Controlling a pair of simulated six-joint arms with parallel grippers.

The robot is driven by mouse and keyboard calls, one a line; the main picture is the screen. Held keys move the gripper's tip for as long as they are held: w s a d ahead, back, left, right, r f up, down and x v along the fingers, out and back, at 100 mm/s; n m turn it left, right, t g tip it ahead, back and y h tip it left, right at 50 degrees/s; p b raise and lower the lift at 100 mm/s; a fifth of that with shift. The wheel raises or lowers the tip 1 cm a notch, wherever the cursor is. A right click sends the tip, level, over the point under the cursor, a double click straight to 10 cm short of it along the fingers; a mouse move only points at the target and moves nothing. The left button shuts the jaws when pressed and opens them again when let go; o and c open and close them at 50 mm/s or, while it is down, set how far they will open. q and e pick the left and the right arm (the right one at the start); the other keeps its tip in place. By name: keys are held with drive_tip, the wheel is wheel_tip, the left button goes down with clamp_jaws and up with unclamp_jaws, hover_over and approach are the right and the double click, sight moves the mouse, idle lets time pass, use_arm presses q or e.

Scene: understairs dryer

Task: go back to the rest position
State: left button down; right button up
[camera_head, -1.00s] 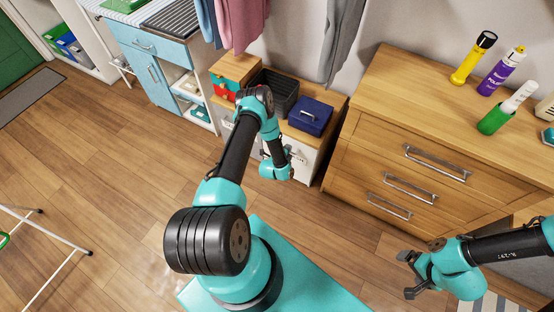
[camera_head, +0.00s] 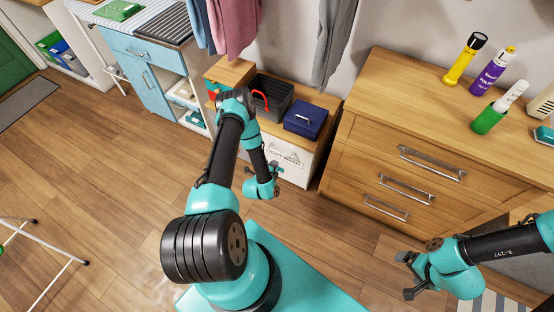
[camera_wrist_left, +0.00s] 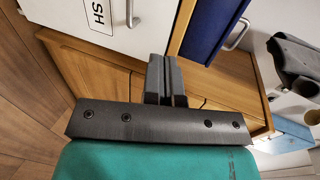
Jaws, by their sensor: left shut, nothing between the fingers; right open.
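My left arm stands in the middle of the head view, elbow raised. Its gripper (camera_head: 275,180) is low in front of the white cabinet (camera_head: 292,162), apart from it. In the left wrist view the left gripper's fingers (camera_wrist_left: 166,80) are pressed together with nothing between them. The white cabinet front with a handle and a wooden edge lie beyond them. My right gripper (camera_head: 407,276) is open and empty at the lower right, in front of the wooden drawer chest (camera_head: 345,150).
A navy box (camera_head: 306,118) and a black crate (camera_head: 272,92) with a red handle-like piece stand on the cabinet. A yellow flashlight (camera_head: 462,62), a purple can (camera_head: 490,72) and a green-and-white bottle (camera_head: 488,120) stand on the chest. A white rack (camera_head: 50,285) is at lower left.

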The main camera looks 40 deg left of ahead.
use_arm(q)
drive_tip(key=d+r+n+g+h, duration=0.55)
drive_tip(key=d+r+n, duration=0.25)
drive_tip(key=d, duration=0.2)
drive_tip(key=s+d+r+n+g, duration=0.8)
drive_tip(key=s+d+r+n, duration=0.1)
drive_tip(key=s+r, duration=0.2)
drive_tip(key=shift+s+r+n+h, duration=0.4)
drive_tip(key=shift+h, duration=0.05)
idle(0.5)
